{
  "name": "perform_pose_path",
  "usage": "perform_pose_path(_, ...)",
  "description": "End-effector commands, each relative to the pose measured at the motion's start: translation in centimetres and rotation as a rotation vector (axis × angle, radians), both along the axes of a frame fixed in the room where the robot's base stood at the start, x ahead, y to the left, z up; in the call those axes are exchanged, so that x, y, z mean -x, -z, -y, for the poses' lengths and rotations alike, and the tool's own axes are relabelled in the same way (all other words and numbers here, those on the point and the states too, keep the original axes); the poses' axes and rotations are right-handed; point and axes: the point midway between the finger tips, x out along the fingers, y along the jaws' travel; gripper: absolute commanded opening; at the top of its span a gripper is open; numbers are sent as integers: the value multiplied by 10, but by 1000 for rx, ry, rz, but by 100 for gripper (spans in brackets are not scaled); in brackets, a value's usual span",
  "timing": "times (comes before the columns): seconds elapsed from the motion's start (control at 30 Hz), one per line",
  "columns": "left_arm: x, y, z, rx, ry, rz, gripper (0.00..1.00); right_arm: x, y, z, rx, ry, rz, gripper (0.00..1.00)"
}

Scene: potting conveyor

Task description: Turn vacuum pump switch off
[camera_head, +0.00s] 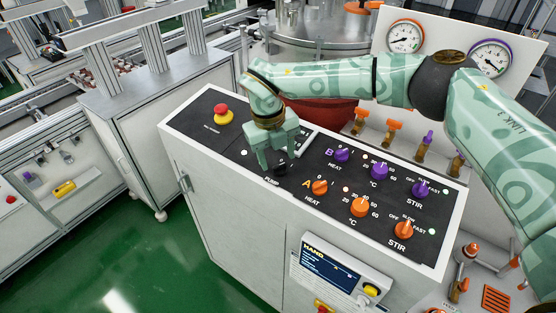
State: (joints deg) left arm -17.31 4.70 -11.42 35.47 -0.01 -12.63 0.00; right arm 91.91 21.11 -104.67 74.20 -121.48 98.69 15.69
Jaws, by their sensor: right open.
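My right arm comes in from the right, over the black control panel (240,146) on top of a white cabinet. My right gripper (275,171) is open and points down at the left-middle part of the panel. A dark knob (280,168) lies at its fingertips, with a partly covered white label just below it. I cannot tell whether the fingers touch this knob or which way it points. The label is too small to read as the vacuum pump switch. My left gripper is out of view.
A red emergency button (222,113) stands left of the gripper. Purple heat knob (342,155) and orange heat knob (320,187) stand to its right, with several more knobs beyond. Two gauges and several orange and purple valves are behind the panel. A display unit (340,275) hangs on the cabinet front.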

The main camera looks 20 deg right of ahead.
Motion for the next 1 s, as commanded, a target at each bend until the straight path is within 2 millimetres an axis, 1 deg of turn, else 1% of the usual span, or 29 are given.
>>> perform_pose_path(0.03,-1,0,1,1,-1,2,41,0,8,1,0,1,-2,54)
perform_pose_path(0.1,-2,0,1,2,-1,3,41,0,15,2,0,1,-1,54)
perform_pose_path(0.2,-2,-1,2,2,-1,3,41,-1,23,3,0,1,0,54)
perform_pose_path(0.5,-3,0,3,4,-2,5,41,-1,25,4,0,1,1,54)
perform_pose_path(0.53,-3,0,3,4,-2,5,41,-1,25,4,0,1,1,48)
perform_pose_path(0.57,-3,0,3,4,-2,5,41,-1,25,3,0,1,1,40)
perform_pose_path(0.6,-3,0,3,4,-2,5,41,-1,25,3,0,0,1,29)
perform_pose_path(0.67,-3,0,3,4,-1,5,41,-1,25,3,0,0,1,12)
perform_pose_path(0.7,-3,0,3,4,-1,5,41,-1,25,3,0,0,1,9)
perform_pose_path(1.0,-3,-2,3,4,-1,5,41,-1,24,3,2,-25,-2,9)
